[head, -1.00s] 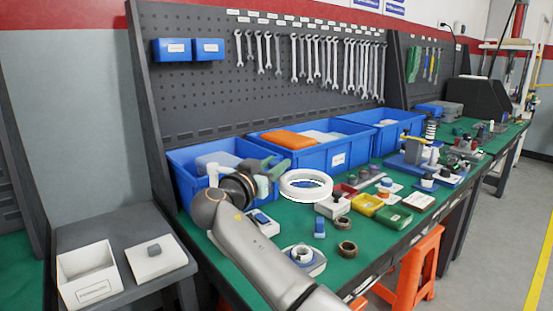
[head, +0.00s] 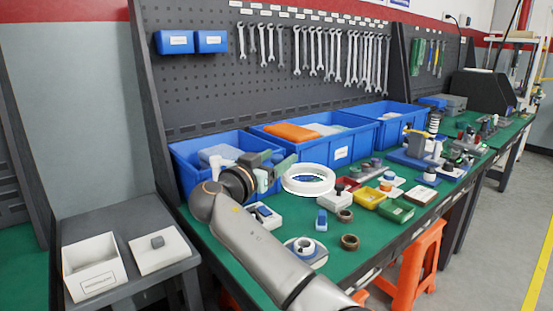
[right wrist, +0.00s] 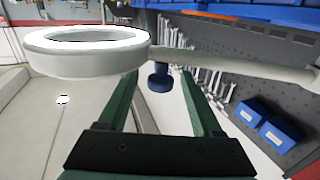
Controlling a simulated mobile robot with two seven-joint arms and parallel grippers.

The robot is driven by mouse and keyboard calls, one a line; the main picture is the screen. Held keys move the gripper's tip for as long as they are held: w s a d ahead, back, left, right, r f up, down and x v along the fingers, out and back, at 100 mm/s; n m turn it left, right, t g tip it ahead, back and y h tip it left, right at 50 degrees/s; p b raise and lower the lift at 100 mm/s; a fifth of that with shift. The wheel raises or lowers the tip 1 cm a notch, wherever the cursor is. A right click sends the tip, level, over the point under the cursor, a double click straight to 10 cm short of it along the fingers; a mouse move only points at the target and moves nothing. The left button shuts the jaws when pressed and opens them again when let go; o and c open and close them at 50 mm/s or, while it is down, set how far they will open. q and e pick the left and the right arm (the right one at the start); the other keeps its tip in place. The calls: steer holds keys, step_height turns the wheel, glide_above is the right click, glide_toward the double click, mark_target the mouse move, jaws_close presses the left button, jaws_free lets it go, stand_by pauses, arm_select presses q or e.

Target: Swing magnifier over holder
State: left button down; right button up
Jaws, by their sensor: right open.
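The magnifier (head: 308,191) is a white ring with a bright inner rim above the bench. It also shows in the right wrist view (right wrist: 88,62), with its white arm (right wrist: 235,64) running to the right. A dark blue knob (right wrist: 160,80) hangs under that arm. My right gripper (head: 277,168) is just left of the ring in the head view. In the wrist view its green fingers (right wrist: 158,92) are apart, one on each side of the knob, with gaps visible. A white round piece on a grey base (head: 306,248), perhaps the holder, stands near the front edge. My left gripper is not in view.
Blue bins (head: 341,153) stand behind the ring against the pegboard. Some green mat (head: 255,258) is bare at the front left.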

steer(key=p+v, duration=0.1)
steer(key=v, duration=1.1)
steer(key=shift+s, duration=0.25)
steer(key=shift+a, duration=0.15)
steer(key=shift+s, duration=0.1)
